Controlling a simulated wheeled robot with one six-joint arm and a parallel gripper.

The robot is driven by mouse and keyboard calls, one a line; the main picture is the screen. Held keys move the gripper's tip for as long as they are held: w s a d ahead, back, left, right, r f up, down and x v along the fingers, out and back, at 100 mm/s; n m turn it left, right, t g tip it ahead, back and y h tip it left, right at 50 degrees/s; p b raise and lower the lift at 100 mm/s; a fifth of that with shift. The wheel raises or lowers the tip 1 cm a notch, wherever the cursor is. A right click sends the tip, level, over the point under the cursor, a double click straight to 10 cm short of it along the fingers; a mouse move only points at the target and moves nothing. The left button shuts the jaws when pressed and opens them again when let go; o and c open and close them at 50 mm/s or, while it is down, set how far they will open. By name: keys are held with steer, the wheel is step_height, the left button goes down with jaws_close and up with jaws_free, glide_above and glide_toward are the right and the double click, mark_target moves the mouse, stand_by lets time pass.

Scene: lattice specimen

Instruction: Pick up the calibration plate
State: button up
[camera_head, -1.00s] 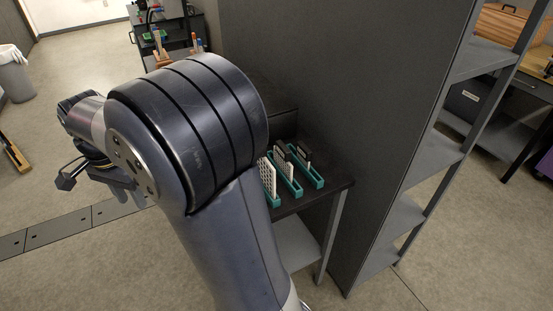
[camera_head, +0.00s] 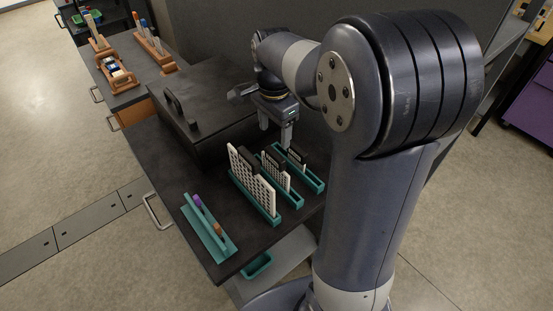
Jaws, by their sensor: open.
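Several upright plates stand in teal slotted holders on the dark bench. The nearest is a large white perforated plate (camera_head: 251,178). Behind it is a smaller plate with a white grid and a dark upper part (camera_head: 275,168). A small plate with a dark top (camera_head: 297,157) stands in the rear holder. I cannot tell which is the calibration plate. My gripper (camera_head: 276,139) points down just above and behind the middle holder, fingers apart, with nothing visibly held. Its fingertips partly pass behind the plates, so contact is unclear.
A dark lidded box (camera_head: 198,112) with a handle stands behind. Orange racks (camera_head: 117,73) sit further back. A dark panel rises behind my arm. Bare bench lies between rack and box.

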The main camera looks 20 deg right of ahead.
mark_target(275, 154)
steer(key=o, duration=0.5)
steer(key=f, duration=0.4)
steer(key=shift+s, duration=0.2)
step_height(275, 154, down, 5)
steer(key=shift+s+r+p, duration=0.1)
steer(key=shift+s+p, duration=0.05)
steer(key=shift+p, duration=0.45)
steer(key=shift+c, duration=0.2)
steer(key=c, duration=1.4)
